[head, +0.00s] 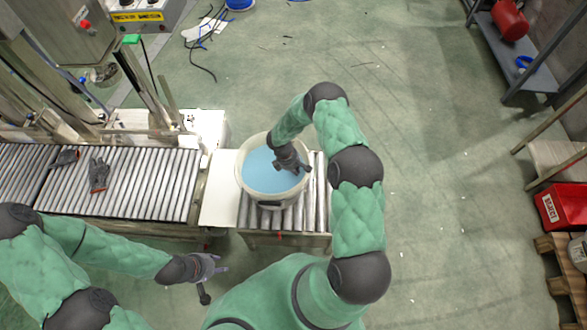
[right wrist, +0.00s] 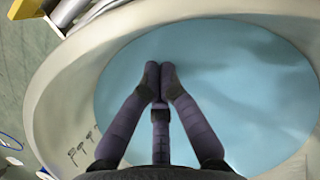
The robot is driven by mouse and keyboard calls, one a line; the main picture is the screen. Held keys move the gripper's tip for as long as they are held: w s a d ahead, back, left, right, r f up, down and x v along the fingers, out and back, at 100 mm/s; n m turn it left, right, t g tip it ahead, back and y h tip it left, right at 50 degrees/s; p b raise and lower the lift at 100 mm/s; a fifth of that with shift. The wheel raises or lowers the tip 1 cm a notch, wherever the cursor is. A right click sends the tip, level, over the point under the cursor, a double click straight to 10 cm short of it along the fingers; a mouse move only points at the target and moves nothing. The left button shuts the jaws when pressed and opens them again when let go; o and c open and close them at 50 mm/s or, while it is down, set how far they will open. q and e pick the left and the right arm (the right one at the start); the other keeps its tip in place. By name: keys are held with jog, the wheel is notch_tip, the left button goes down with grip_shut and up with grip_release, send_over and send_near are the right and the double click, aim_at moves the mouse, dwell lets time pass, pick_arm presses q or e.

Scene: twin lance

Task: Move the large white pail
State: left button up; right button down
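The large white pail (head: 243,187) stands upright on a short roller section, with blue content or a blue inside showing. A dark piece is on its near side. My right gripper (head: 303,167) is over the pail's mouth, toward the right side of the rim. In the right wrist view, the right gripper's fingertips (right wrist: 160,80) meet with nothing seen between them, in front of the blue area, and the pail's pale rim (right wrist: 60,85) curves around. I cannot tell the fingers' height above the blue surface. My left gripper (head: 213,276) is empty, its fingers spread, in front of the conveyor.
A red crate (head: 562,205) and a shelf (head: 535,75) stand at right. The green floor behind and right is mostly clear.

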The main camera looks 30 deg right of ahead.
jog(key=b+x, duration=0.1)
jog(key=x, duration=0.3)
dwell(0.3)
jog(key=s+d, duration=0.6)
jog(key=d, duration=0.2)
jog(key=shift+b, duration=0.45)
jog(key=shift+w, duration=0.1)
jog(key=shift+r, duration=0.1)
jog(key=p+v, duration=0.5)
jog(key=v, duration=0.5)
